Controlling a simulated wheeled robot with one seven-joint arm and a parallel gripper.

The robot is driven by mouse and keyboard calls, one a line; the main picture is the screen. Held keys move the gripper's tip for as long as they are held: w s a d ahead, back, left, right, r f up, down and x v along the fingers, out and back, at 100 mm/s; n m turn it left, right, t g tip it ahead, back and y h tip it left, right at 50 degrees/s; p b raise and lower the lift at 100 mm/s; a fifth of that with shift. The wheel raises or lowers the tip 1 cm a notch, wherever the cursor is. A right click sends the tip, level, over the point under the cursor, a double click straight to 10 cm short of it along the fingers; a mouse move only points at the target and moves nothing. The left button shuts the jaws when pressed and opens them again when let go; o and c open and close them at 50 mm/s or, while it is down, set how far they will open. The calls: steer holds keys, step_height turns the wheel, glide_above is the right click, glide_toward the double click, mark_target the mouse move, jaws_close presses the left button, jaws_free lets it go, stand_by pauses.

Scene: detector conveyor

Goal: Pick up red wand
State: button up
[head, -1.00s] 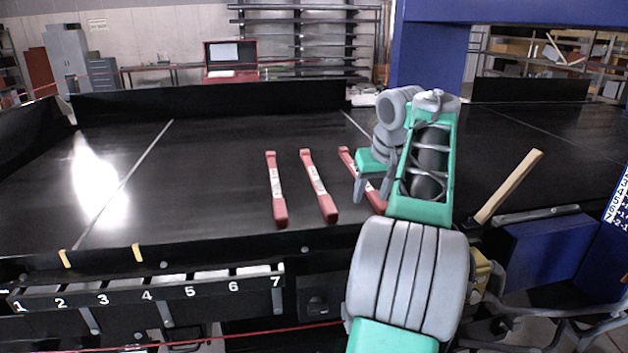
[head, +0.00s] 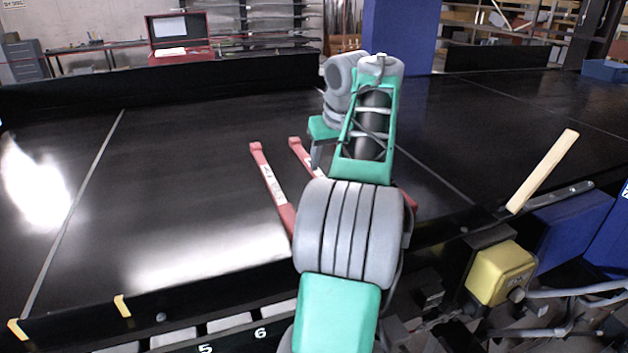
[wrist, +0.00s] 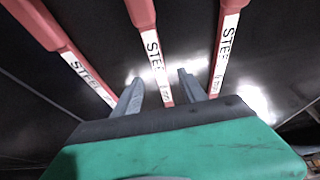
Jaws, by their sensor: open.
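Three red wands with white "STEEL" labels lie on the black belt. In the head view, the left wand (head: 270,182) shows most of its length. The middle wand (head: 300,153) is partly hidden by my arm. Only a red end of the right wand (head: 411,200) shows past my arm. My gripper (head: 316,155) is open near the middle wand. In the wrist view, the open fingers of my gripper (wrist: 160,90) lie on either side of the middle wand (wrist: 151,45). The left wand (wrist: 70,50) and right wand (wrist: 226,45) are outside them. I cannot tell the fingers' height above the belt.
A wooden-handled tool (head: 543,170) stands tilted at the belt's right front edge. A yellow box (head: 501,272) and blue panel (head: 570,235) are below it. A blue pillar (head: 400,35) stands behind. The belt left of the wands is clear.

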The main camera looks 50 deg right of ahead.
mark_target(318, 174)
steer(key=b+x, duration=0.1)
steer(key=x, duration=0.1)
steer(key=b+x, duration=0.1)
steer(key=x, duration=0.1)
steer(key=b+x, duration=0.1)
steer(key=x, duration=0.2)
steer(key=shift+s, duration=0.35)
steer(key=shift+c, duration=0.2)
jaws_close()
steer(key=shift+r, duration=0.1)
